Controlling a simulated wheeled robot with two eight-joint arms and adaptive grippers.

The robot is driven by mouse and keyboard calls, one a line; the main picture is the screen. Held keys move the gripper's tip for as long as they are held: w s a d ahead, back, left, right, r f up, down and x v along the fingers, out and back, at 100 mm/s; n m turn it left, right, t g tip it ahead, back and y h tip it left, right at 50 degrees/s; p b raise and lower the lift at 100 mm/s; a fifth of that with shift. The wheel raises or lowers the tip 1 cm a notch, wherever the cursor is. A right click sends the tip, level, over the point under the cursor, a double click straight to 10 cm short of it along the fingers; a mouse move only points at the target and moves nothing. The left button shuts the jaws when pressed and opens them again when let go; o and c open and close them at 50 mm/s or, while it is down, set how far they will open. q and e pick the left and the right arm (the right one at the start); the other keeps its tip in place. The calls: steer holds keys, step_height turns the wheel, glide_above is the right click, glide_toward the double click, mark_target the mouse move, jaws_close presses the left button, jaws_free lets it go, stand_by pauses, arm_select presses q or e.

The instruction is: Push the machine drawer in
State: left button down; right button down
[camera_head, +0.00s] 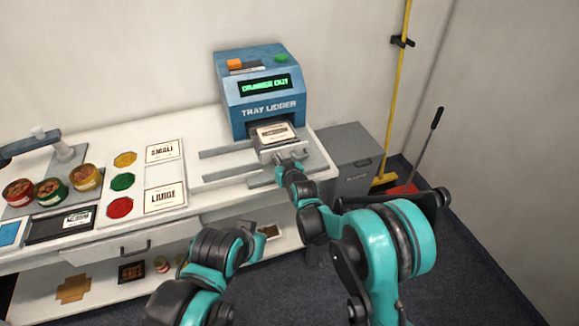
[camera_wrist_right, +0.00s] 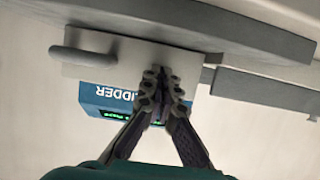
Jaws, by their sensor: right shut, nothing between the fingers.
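The blue tray lidder (camera_head: 262,92) stands at the back right of the white table, with green text lit on its display. Its grey drawer (camera_head: 268,154) sticks out at the front with a labelled tray (camera_head: 274,132) on it. In the right wrist view the drawer's pale front panel (camera_wrist_right: 110,68) and its handle (camera_wrist_right: 75,56) show upside down. My right gripper (camera_head: 284,165) is at the drawer front; its shut, empty fingertips (camera_wrist_right: 163,76) overlap the panel beside the handle, and contact is hard to tell. My left gripper (camera_head: 250,232) is low near the table's front edge, its fingers unclear.
Grey rails (camera_head: 222,174) lie on the table left of the drawer. Coloured discs, label cards (camera_head: 165,197) and bowls of chestnuts (camera_head: 86,177) are further left. A grey bin (camera_head: 350,150) stands right of the table. A lower shelf holds small items.

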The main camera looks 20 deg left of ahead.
mark_target(269, 138)
steer(key=shift+w+a, duration=0.65)
steer(key=shift+w, duration=0.3)
steer(key=shift+w+a, duration=0.6)
steer(key=shift+w, duration=0.35)
steer(key=shift+w+a, duration=0.7)
steer(key=shift+w, duration=0.3)
steer(key=shift+w+a, duration=0.7)
steer(key=shift+w, duration=0.35)
steer(key=shift+w+a, duration=0.7)
steer(key=shift+w, duration=0.3)
steer(key=shift+s+d+b, duration=0.1)
steer(key=shift+s+d, duration=0.65)
steer(key=shift+s, duration=0.35)
steer(key=shift+s+d+b, duration=0.15)
steer(key=shift+s+d, duration=0.65)
steer(key=shift+s, duration=0.35)
steer(key=shift+s+d+b, duration=0.1)
steer(key=shift+s+d, duration=0.65)
steer(key=shift+s, duration=0.35)
